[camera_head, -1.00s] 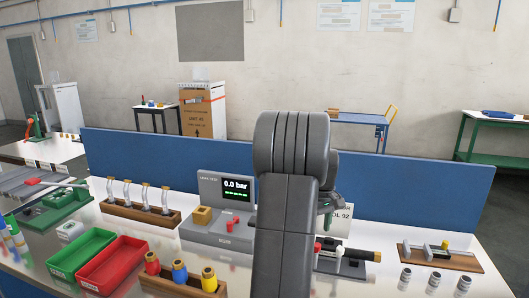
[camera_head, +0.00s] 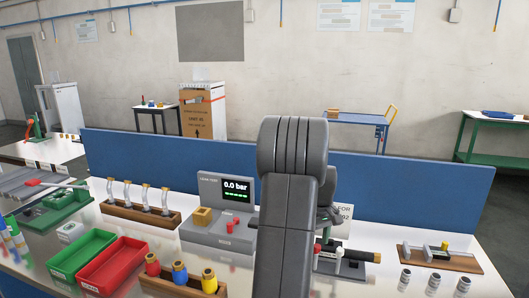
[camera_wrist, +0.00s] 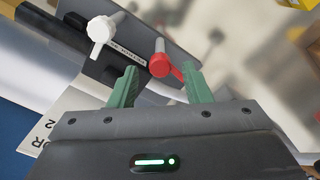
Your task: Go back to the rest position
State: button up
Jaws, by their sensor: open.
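My gripper (camera_wrist: 162,85) is open, with its two green fingers spread in the wrist view. A red lever (camera_wrist: 160,64) shows just beyond and between the fingertips; I cannot tell how far below them it is. A white lever (camera_wrist: 100,32) stands to its left on the same dark fixture.
A leak tester (camera_head: 225,215) reading 0.0 bar stands left of my arm. Green (camera_head: 62,262) and red (camera_head: 90,275) trays and a rack of colored bottles (camera_head: 150,283) are at the front left. A wooden board (camera_head: 415,256) lies at right. A blue panel (camera_head: 420,190) backs the bench.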

jog(key=shift+f, duration=0.95)
jog(key=shift+r+m, duration=0.15)
jog(key=shift+m, duration=1.05)
jog(key=m, duration=0.5)
jog(key=m+p, duration=0.1)
jog(key=m, duration=0.3)
jog(key=shift+r+m, duration=0.1)
jog(key=shift+m, duration=0.3)
jog(key=m, duration=0.3)
jog(key=shift+m, duration=0.3)
jog(key=shift+r, duration=0.95)
